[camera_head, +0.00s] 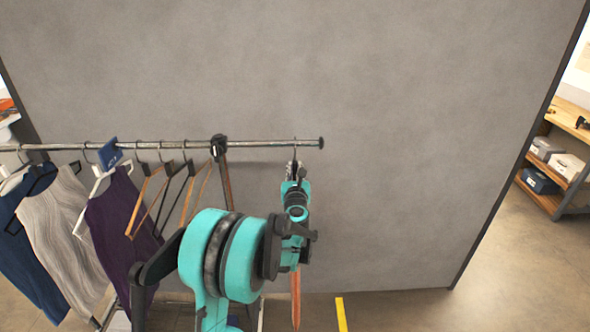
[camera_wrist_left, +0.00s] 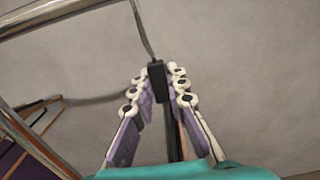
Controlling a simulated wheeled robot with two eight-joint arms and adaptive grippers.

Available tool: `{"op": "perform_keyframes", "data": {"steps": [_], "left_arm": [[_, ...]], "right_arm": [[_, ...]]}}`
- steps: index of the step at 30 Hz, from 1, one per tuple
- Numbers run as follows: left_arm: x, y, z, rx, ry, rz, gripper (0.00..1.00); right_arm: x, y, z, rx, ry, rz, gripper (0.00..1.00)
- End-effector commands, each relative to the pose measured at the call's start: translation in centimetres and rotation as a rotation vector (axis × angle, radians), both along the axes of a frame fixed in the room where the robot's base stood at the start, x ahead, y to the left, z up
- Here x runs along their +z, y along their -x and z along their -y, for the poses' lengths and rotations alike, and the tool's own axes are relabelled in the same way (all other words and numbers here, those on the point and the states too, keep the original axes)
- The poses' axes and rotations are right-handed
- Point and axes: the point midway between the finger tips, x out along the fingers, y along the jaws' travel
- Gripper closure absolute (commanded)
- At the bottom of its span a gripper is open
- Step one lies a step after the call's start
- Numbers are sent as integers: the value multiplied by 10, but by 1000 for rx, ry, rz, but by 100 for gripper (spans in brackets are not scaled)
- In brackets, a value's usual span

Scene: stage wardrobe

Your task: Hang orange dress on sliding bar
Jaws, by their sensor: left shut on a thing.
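The sliding bar (camera_head: 270,143) is a metal rail running across the left half of the head view, ending in a dark cap. My left gripper (camera_head: 294,172) is just below the bar near that end. It is shut on the black neck of a hanger (camera_wrist_left: 156,82), whose metal hook rises between the fingertips. In the head view the hook top is at the bar; I cannot tell whether it rests on it. An orange-brown strip (camera_head: 296,300) hangs below the gripper, seen edge-on; I cannot tell whether it is dress or hanger wood. My arm hides the rest.
A blue garment (camera_head: 32,250), a grey top (camera_head: 65,235) and a purple top (camera_head: 122,232) hang at the left. Empty wooden hangers (camera_head: 140,205) hang between them and my gripper. A grey wall (camera_head: 400,150) stands behind. A shelf (camera_head: 560,165) is at the far right.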

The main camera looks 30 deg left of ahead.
Motion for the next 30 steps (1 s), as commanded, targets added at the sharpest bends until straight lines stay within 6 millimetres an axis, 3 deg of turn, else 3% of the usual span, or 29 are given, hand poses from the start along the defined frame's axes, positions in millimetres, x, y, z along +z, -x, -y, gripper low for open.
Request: {"op": "perform_keyframes", "data": {"steps": [9,10,12,13,23,30], "left_arm": [[-3,0,0,0,0,0,100],[-3,0,0,0,0,0,84],[-3,0,0,0,0,0,65],[-3,0,0,0,0,0,62],[-4,2,1,0,0,0,62],[-3,34,22,-3,0,0,62]], "right_arm": [[-3,0,0,0,0,0,62],[-3,0,0,0,0,0,62],[-3,0,0,0,0,0,62],[-3,0,0,0,0,0,62],[-3,0,0,0,0,0,62],[-3,0,0,0,0,0,62]]}}
